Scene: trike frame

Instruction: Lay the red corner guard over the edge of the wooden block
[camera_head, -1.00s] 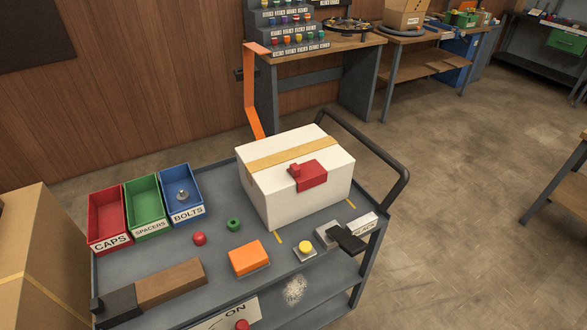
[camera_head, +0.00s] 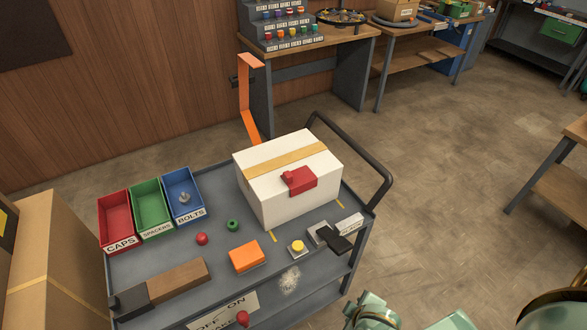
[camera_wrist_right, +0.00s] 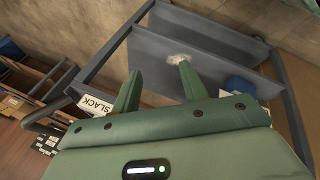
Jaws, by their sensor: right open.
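The red corner guard (camera_head: 300,180) lies on the top near edge of the white taped box (camera_head: 278,203), with a small raised knob on it. The wooden block (camera_head: 180,280) lies on the cart's near left part, brown, with a dark piece (camera_head: 130,299) at its left end. My right gripper (camera_wrist_right: 160,86) is open and empty in the right wrist view, its two green fingers apart over the cart's side. The guard and the block do not show clearly there. Green parts of my arm (camera_head: 372,312) enter the head view at the bottom right. My left gripper is not visible.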

